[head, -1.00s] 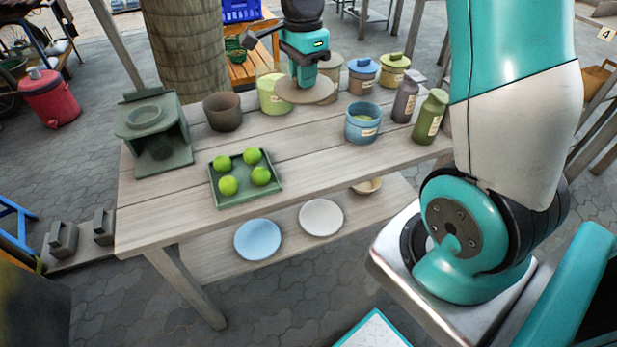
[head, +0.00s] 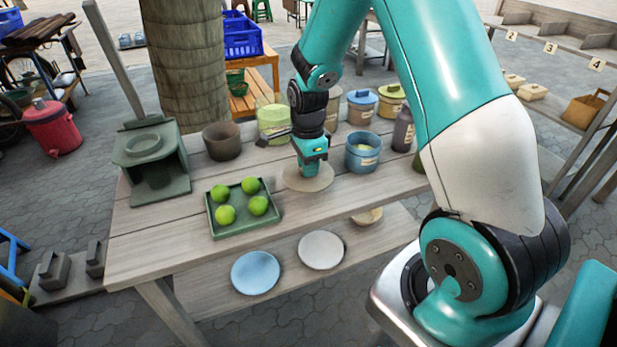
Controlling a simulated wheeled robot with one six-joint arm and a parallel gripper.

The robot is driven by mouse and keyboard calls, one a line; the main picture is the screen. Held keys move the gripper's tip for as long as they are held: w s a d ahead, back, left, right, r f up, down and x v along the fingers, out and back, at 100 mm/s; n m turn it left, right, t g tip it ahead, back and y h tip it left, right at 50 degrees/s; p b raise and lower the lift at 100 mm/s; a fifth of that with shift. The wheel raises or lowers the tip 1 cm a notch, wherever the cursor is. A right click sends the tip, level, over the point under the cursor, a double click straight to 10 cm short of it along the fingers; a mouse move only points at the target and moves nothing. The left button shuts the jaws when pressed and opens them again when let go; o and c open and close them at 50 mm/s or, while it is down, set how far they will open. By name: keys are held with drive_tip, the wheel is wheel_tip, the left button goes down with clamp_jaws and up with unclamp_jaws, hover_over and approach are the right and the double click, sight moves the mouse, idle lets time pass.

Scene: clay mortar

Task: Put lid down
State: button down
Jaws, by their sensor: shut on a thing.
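A round tan lid (head: 308,182) is at the middle of the wooden table (head: 180,236), right of the green tray. My gripper (head: 309,169) points down and is shut on the lid at its top; the fingertips are mostly hidden by the gripper body. The lid looks level and very near the tabletop; I cannot tell whether it touches. An open blue jar (head: 362,150) with a label stands to the right of the lid, apart from it.
A green tray (head: 243,231) with several limes lies left of the lid. A brown pot (head: 222,140), a light green jar (head: 274,120) and lidded jars (head: 361,106) stand behind. A dark bottle (head: 403,130) is at right. The table front is clear.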

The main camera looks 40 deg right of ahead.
sight(301, 180)
drive_tip(key=shift+f, duration=1.85)
drive_tip(key=shift+f, duration=0.1)
drive_tip(key=c, duration=1.1)
unclamp_jaws()
wheel_tip(301, 180, up, 12)
drive_tip(key=shift+f, duration=0.1)
drive_tip(key=s+a+r+n+y, duration=0.1)
drive_tip(key=s+a+r+n, duration=0.35)
drive_tip(key=a+n, duration=0.3)
drive_tip(key=s+a+r+n+y, duration=0.1)
drive_tip(key=s+a+r+n, duration=0.35)
drive_tip(key=a+n, duration=0.3)
drive_tip(key=s+a+r+n+y, duration=0.2)
drive_tip(key=s+a+n, duration=0.5)
drive_tip(key=s+n, duration=0.6)
drive_tip(key=shift+s+a+r, duration=0.15)
drive_tip(key=shift+a+r, duration=0.05)
drive_tip(key=shift+r, duration=0.3)
